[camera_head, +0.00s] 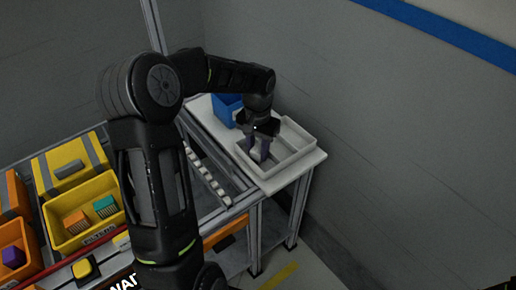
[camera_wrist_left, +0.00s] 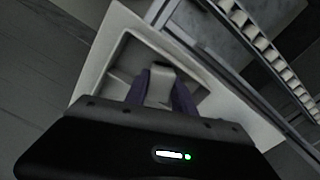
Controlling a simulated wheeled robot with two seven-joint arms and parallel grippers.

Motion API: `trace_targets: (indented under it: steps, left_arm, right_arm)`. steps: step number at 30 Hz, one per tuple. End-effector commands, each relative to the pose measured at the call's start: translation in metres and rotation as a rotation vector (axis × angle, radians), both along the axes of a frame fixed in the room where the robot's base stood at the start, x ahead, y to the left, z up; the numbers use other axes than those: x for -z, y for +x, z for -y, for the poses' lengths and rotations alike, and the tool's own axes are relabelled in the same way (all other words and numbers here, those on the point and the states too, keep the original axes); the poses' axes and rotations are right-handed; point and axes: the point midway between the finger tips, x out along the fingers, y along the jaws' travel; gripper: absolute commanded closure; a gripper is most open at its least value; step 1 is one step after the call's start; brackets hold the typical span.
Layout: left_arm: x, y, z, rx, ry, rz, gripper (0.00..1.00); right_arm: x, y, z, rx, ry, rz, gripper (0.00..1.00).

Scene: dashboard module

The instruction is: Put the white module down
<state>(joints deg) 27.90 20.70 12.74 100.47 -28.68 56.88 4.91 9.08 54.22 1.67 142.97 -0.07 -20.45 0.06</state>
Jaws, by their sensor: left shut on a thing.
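My left gripper (camera_head: 259,150) reaches down over the white divided tray (camera_head: 302,140) on the white table at the back. In the left wrist view, the two purple-grey fingers of my left gripper (camera_wrist_left: 160,95) are shut on the white module (camera_wrist_left: 159,86), a small pale piece between them. The module is over or inside one compartment of the tray (camera_wrist_left: 103,62); I cannot tell whether it touches the tray's floor. In the head view the module is mostly hidden by the fingers. My right gripper is not in view.
A blue bin (camera_head: 226,109) stands behind the tray. A rail with a row of pale slots (camera_head: 208,178) runs to the left of it. Yellow bins (camera_head: 82,212) and orange bins (camera_head: 18,240) stand at the far left. A grey wall is close behind the table.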

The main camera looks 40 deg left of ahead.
Motion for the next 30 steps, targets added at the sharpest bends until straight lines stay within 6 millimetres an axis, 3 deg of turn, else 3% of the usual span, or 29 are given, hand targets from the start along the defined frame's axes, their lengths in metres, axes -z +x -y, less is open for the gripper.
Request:
trace_targets:
  steps: [10, 11, 18, 30]
  left_arm:
    - [0.0043, 0.0003, 0.0001, 0.000, 0.000, 0.001, 1.00]
    - [0.0028, 0.0002, 0.0001, 0.000, 0.000, 0.001, 0.67]
    - [0.0026, 0.0002, 0.0001, -0.001, 0.000, 0.000, 0.48]
    - [-0.0052, 0.0009, -0.0002, -0.001, 0.000, 0.003, 0.48]
  right_arm:
    - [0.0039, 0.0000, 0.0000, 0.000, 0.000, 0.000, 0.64]
    - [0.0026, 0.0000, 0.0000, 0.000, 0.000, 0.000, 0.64]
    - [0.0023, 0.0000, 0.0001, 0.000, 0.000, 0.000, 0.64]
    - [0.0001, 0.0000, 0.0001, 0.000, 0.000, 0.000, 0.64]
